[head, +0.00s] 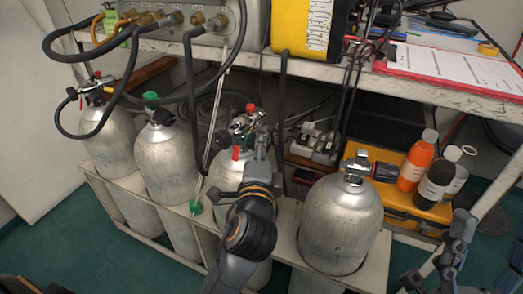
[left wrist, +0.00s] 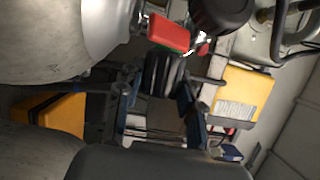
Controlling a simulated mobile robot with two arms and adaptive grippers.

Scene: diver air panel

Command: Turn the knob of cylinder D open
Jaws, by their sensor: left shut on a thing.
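Several grey cylinders stand in a rack (head: 285,240). No letter is readable on them, so I cannot tell which is cylinder D. My left gripper (head: 262,148) is at the valve of the third cylinder from the left (head: 222,170), which has a red tag (head: 236,152). In the left wrist view the fingers (left wrist: 160,98) are shut around a black ribbed knob (left wrist: 164,72), beside the red tag (left wrist: 168,33). The arm hides that knob in the head view. The rightmost cylinder (head: 340,225) has a black knob (head: 384,172) facing right. My right gripper (head: 458,235) is at lower right, away from the cylinders.
A bench shelf (head: 340,73) runs above the cylinders, with a gauge panel (head: 190,22), a yellow device (head: 300,30) and a clipboard (head: 450,68). Black hoses (head: 192,100) hang close to the valves. An orange bottle (head: 417,160) and other bottles stand on a yellow case (head: 400,205) at right.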

